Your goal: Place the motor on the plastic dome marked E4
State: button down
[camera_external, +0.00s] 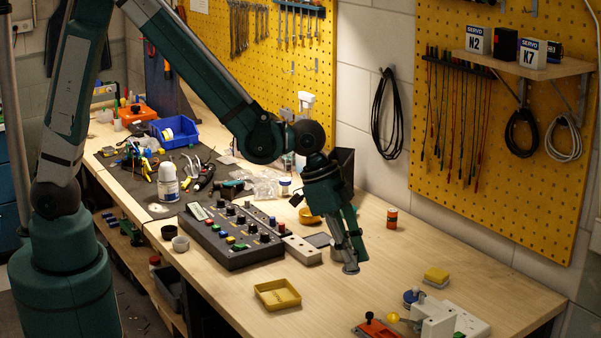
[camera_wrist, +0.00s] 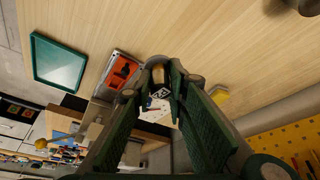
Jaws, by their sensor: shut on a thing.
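My gripper (camera_external: 350,260) points down over the bench, right of the control box, in the external view. It is shut on a small grey piece, likely the motor (camera_external: 350,268), at its fingertips. In the wrist view the fingers (camera_wrist: 162,85) close in around a small rounded metallic part, partly hidden by them. A small black-and-white mark shows between the fingers there, but I cannot read it. I cannot make out any dome marked E4.
The control box (camera_external: 232,233) with knobs stands left of my gripper. A yellow tray (camera_external: 277,293) lies in front. A white device (camera_external: 440,322) sits near the front edge. Bare wood lies between them.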

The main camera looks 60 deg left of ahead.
jog(key=w+a+r+n+t+y, duration=0.1)
jog(key=w+a+r+n, duration=0.15)
jog(key=a, duration=1.25)
jog(key=w+a+r+n+y, duration=0.1)
jog(key=w+a+r+n, duration=0.2)
jog(key=a, duration=1.2)
jog(key=w+a+r+n+t+y, duration=0.15)
jog(key=w+a, duration=0.25)
jog(key=a, duration=1.1)
jog(key=s+a+r+n, duration=0.2)
jog(key=s+a, duration=0.2)
jog(key=a, duration=0.7)
jog(key=s+a+r+n, duration=0.1)
jog(key=s+a+n, duration=0.2)
jog(key=a, duration=0.8)
jog(key=s+a+r+n+g+y, duration=0.1)
jog(key=s+a+r+n+y, duration=0.1)
jog(key=s+a, duration=1.2)
jog(key=shift+a+r+n+y+p, duration=0.35)
jog(key=shift+a+r+n, duration=0.3)
jog(key=shift+a, duration=0.8)
jog(key=shift+w+f, duration=0.1)
jog(key=shift+f, duration=0.05)
jog(key=shift+f, duration=2.8)
